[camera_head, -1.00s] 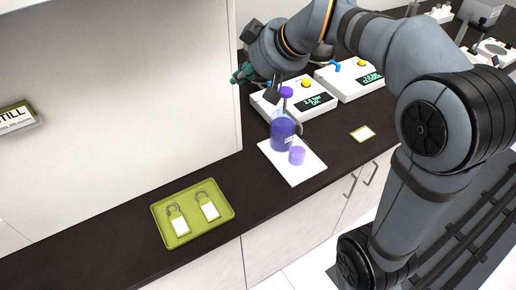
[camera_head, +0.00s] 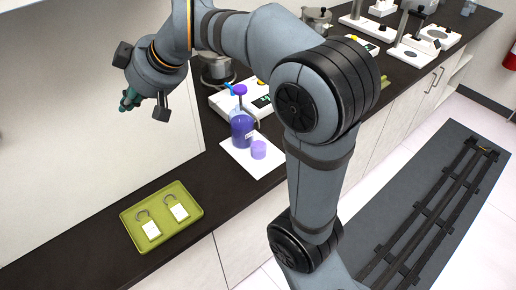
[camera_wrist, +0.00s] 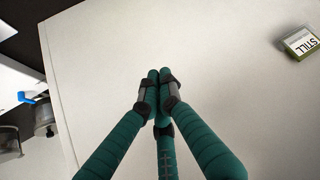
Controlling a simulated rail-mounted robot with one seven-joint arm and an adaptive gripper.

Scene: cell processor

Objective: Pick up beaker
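A small purple cup-like vessel (camera_head: 258,150), seemingly the beaker, stands upright on a white mat (camera_head: 262,166) on the dark counter in the head view. A taller bottle (camera_head: 241,128) with purple liquid and a purple cap stands just behind and left of it. My gripper (camera_head: 128,101) is raised in front of the white wall, up and left of the vessels and well apart from them. In the wrist view its green fingers (camera_wrist: 158,80) meet at the tips with nothing between them. The vessels do not show there.
A green tray (camera_head: 188,226) with two tagged, hooked pieces lies on the counter at left. White devices (camera_head: 228,101) with displays stand behind the bottle, partly hidden by my arm. A green "STILL" sign (camera_wrist: 300,41) is on the wall. The counter between tray and mat is clear.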

